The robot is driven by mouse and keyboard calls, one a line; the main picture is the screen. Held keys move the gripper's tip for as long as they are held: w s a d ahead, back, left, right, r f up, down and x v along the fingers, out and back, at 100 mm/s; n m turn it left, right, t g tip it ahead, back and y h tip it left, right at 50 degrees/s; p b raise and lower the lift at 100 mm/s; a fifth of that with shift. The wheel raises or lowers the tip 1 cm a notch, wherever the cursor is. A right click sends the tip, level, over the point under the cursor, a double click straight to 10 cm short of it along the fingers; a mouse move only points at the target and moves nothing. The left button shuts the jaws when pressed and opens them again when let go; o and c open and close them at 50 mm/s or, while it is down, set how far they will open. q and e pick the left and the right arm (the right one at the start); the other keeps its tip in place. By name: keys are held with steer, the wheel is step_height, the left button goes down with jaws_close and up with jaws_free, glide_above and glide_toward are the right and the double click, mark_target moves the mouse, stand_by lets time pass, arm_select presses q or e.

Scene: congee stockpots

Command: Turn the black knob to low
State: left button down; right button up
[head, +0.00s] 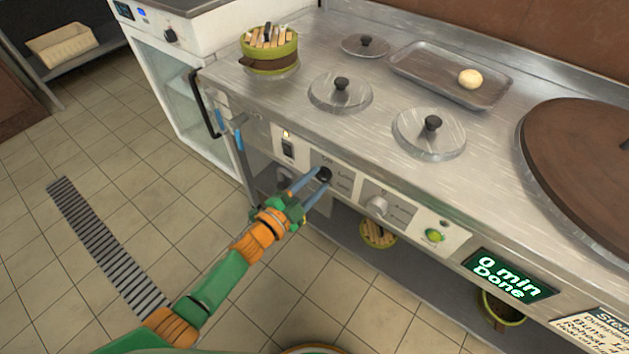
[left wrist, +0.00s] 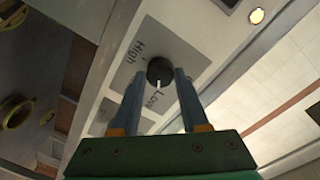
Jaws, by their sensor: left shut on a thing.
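The black knob (head: 324,174) is on the front panel of the steel counter. My left gripper (head: 319,179) reaches it from below left, with its two blue fingers shut on either side of it. In the left wrist view the knob (left wrist: 160,70) sits between the fingertips of the left gripper (left wrist: 160,78). Its white pointer mark lies by the word "Low"; the word "High" is on the panel beyond the knob. The fingers partly hide the panel. My right gripper is not in view.
A grey-white knob (head: 377,205) and a green button (head: 433,236) are further right on the panel. A black switch (head: 288,149) is to the left. Floor in front is clear.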

arm_select(q)
steer(key=shift+n, duration=0.3)
stand_by(0.4)
steer(key=shift+c, duration=2.1)
jaws_free()
steer(key=p+v, duration=0.2)
steer(key=v, duration=0.5)
